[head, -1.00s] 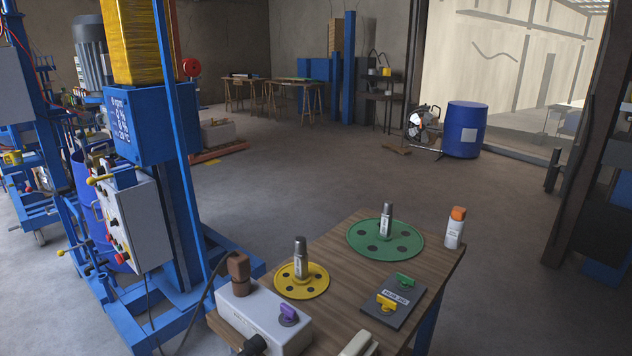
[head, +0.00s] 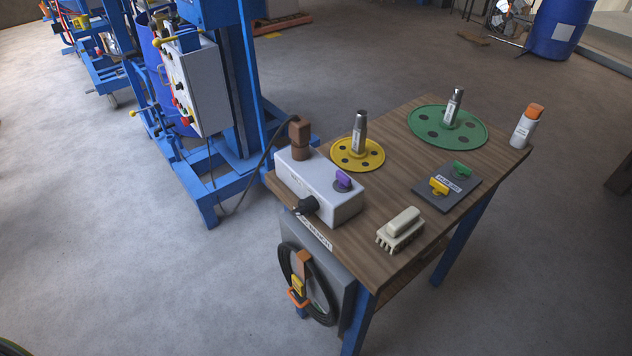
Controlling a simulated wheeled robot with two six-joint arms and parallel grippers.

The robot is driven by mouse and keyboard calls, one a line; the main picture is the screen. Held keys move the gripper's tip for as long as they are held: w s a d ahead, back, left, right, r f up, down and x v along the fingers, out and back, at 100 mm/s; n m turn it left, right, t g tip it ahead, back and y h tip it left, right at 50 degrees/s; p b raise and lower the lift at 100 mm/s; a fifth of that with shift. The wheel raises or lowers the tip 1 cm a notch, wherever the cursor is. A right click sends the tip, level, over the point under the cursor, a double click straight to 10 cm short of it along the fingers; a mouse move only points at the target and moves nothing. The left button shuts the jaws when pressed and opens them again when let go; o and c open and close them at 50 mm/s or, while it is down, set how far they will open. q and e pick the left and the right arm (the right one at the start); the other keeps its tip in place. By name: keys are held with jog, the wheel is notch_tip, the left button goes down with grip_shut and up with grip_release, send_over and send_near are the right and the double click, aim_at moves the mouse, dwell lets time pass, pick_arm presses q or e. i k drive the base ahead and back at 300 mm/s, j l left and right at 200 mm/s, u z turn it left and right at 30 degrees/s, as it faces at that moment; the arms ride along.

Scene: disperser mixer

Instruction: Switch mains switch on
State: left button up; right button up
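No part is clearly labelled as the mains switch. A light grey box (head: 335,203) sits on the near left corner of the wooden bench. It carries a purple knob (head: 343,180) on top, a brown connector (head: 299,140) at its back left and a black knob or plug (head: 306,206) on its front. A grey control panel (head: 205,88) with several small knobs and buttons, some red, hangs on the blue machine at the upper left; its markings are too small to read. Neither of my grippers is in view.
The wooden bench (head: 345,250) holds a yellow disc (head: 374,162), a green disc (head: 420,128), a grey plate with two keys (head: 430,202), a brush (head: 400,232) and a bottle (head: 524,130). A coiled black cable (head: 288,270) hangs at its front. Floor at the lower left is clear.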

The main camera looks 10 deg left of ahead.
aim_at(184, 120)
jog(key=u, duration=1.25)
jog(key=i+j, duration=0.9)
jog(key=i, duration=1.55)
